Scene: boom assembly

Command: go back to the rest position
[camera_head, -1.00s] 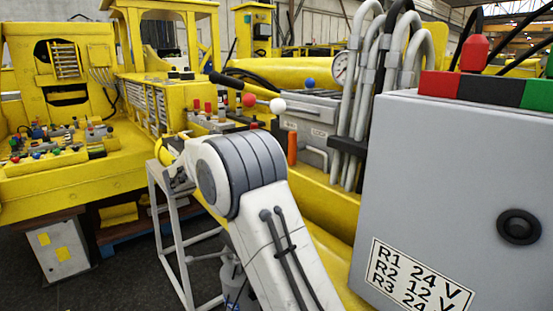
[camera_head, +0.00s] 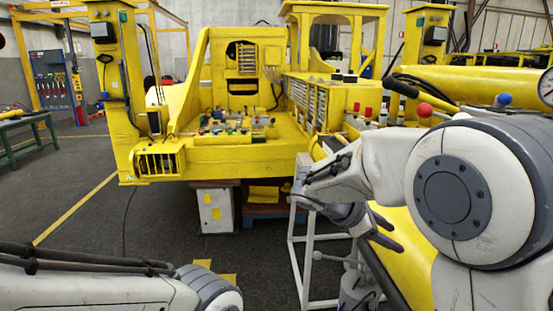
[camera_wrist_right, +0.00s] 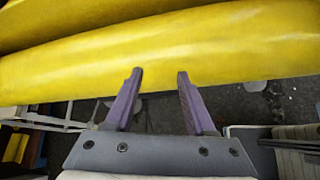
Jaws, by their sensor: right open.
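My right arm comes in from the right in the head view. Its gripper (camera_head: 384,229) points down and to the right, with dark fingers apart, beside a yellow boom part. In the right wrist view my right gripper (camera_wrist_right: 160,88) is open, with nothing between its two purple-grey fingers. A long yellow beam (camera_wrist_right: 160,55) crosses beyond the fingertips; whether they touch it I cannot tell. My left arm shows at the bottom left of the head view, but its gripper is not visible.
A yellow machine frame (camera_head: 230,158) with several small coloured parts stands ahead. A white metal stand (camera_head: 295,255) is close to my right gripper. A grey box (camera_head: 215,210) sits below the frame. A green table (camera_head: 30,118) is at far left. Open dark floor lies left of centre.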

